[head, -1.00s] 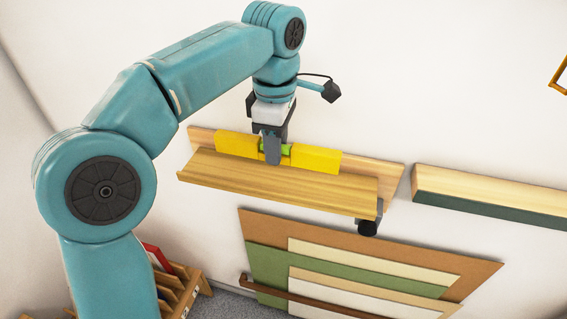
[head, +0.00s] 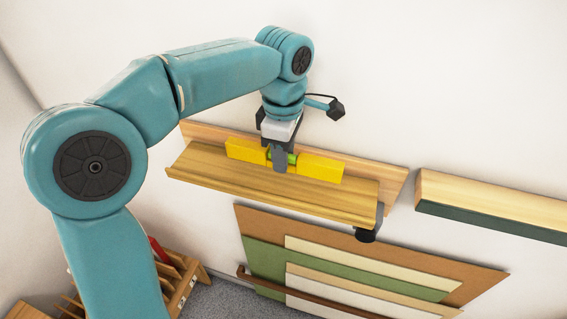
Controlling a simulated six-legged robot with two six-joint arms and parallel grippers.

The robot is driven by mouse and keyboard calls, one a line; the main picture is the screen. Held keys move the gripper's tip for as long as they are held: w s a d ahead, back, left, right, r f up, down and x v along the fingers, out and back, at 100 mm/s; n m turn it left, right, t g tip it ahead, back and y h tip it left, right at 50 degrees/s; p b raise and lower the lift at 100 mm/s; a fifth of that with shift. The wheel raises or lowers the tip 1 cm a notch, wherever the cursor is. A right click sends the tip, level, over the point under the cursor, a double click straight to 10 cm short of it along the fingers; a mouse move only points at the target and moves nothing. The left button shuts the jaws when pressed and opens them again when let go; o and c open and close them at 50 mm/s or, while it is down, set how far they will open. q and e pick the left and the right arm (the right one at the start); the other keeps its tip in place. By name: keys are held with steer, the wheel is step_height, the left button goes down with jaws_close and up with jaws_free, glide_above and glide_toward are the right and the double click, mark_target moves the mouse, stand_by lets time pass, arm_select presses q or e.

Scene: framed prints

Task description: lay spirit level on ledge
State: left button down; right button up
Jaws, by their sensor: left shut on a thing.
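The yellow spirit level (head: 322,168) lies lengthwise along the wooden ledge (head: 215,180), near the ledge's back board. Its green vial shows at the middle, partly hidden by the gripper fingers. My left gripper (head: 280,166) points down and is shut on the middle of the spirit level. The level looks roughly parallel to the ledge, at or just above its surface; I cannot tell whether it touches. My right gripper is not in view.
A second wooden shelf with a dark green front (head: 490,205) is on the wall at the right. Below the ledge, several flat boards (head: 370,255) lean against the wall. A wooden rack (head: 180,285) holding a red item stands at lower left, beneath my left arm.

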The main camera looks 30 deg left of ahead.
arm_select(q)
step_height(320, 180, down, 3)
steer(key=shift+s+d+r, duration=0.1)
steer(key=shift+s+r, duration=0.05)
steer(key=shift+r, duration=0.05)
steer(key=shift+s+a+f, duration=0.1)
steer(key=shift+a+f, duration=0.1)
steer(key=shift+w+d+f, duration=0.15)
steer(key=shift+w, duration=0.05)
steer(key=shift+f, duration=0.2)
steer(key=c, duration=0.8)
jaws_free()
steer(key=shift+s, duration=0.15)
steer(key=shift+c, duration=0.2)
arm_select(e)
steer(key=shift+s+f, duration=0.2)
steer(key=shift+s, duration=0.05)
arm_select(q)
steer(key=shift+r, duration=0.1)
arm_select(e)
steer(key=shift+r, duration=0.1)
arm_select(q)
step_height(320, 180, up, 12)
steer(key=shift+r+p, duration=0.25)
steer(key=shift+p, duration=0.35)
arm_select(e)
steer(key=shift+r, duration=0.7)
